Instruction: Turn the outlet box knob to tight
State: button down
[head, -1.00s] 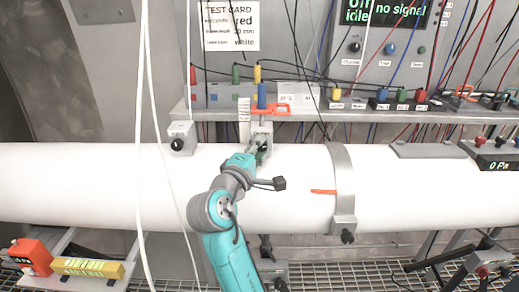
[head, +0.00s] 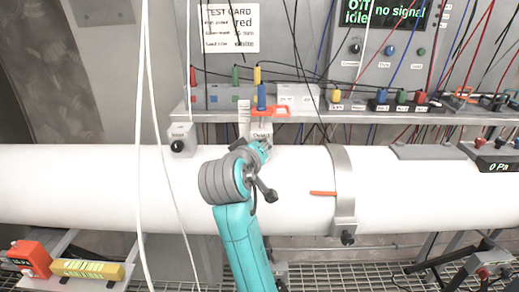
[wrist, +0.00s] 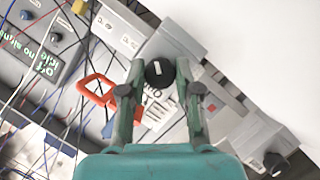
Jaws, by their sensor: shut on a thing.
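The outlet box (head: 261,132) is a small pale box on top of the white pipe, under the shelf's edge. Its black round knob (wrist: 158,73), with a white mark, shows between my fingertips in the wrist view. In the head view my wrist hides the knob. My gripper (wrist: 161,76) is shut on the knob, one finger on each side. In the head view my gripper (head: 262,147) is mostly hidden behind my own wrist. The box's lettering is partly covered in the wrist view, so the knob's setting cannot be read.
A similar box with a black knob (head: 180,138) stands to the left on the pipe (head: 90,188). An orange clip (head: 275,111) and a blue plug (head: 262,96) are close above the outlet box. White cables (head: 148,150) hang at left. A pipe clamp (head: 343,190) stands right.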

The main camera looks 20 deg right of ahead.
jog(key=m+y, duration=0.1)
jog(key=m, duration=0.1)
jog(key=m+y, duration=0.1)
jog(key=m, duration=0.1)
jog(key=shift+d+y, duration=0.2)
jog(key=shift+y, duration=0.1)
jog(key=shift+m+t+y, duration=0.5)
jog(key=shift+m+y, duration=0.6)
jog(key=shift+m, duration=0.4)
jog(key=c, duration=0.8)
grip_release()
jog(key=shift+s, duration=0.1)
jog(key=v, duration=1.2)
